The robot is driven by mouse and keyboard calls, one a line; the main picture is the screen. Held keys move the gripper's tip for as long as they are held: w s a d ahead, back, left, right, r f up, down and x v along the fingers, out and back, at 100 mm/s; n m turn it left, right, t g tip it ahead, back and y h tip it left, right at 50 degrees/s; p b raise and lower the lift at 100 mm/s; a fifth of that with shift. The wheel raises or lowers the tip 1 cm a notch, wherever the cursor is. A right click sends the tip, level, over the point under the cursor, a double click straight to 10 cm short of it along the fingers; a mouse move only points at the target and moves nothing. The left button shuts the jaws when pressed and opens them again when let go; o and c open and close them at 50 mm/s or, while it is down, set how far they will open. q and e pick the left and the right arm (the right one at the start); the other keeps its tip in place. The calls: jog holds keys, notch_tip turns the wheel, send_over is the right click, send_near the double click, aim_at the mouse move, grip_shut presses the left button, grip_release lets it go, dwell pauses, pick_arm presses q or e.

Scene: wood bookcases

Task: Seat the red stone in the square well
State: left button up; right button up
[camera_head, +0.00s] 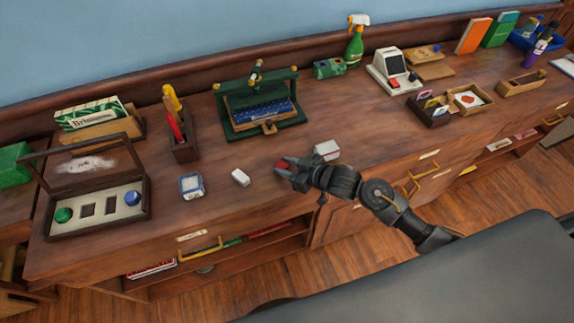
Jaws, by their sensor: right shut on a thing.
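The red stone (281,164) shows small between the fingertips of my right gripper (283,168), which is shut on it over the front middle of the counter. Its exact shape is hidden by the fingers. A dark wooden case (147,207) with a raised frame stands at the far left, well apart from the gripper. Its pale panel (75,226) holds a green stone (63,214) and a blue stone (131,198). Between them are two dark, angular empty wells (87,210); I cannot tell which is the square one. My left gripper is out of view.
Between gripper and case lie a white block (240,177) and a blue-and-white box (191,186). A wooden holder (185,149) with upright tools and a green press (262,121) stand behind. A white box (327,150) is beside my wrist.

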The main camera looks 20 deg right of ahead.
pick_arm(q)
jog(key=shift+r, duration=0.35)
pick_arm(e)
jog(key=shift+f, duration=0.2)
jog(key=shift+f, duration=0.15)
jog(key=o, duration=1)
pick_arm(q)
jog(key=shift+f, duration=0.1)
pick_arm(e)
jog(key=shift+f+b, duration=0.15)
jog(key=shift+b, duration=0.6)
pick_arm(q)
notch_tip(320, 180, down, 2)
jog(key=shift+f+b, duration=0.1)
jog(key=shift+b, duration=0.4)
pick_arm(e)
jog(key=v, duration=1.1)
jog(key=shift+w+d, duration=0.15)
jog(key=shift+d, duration=0.15)
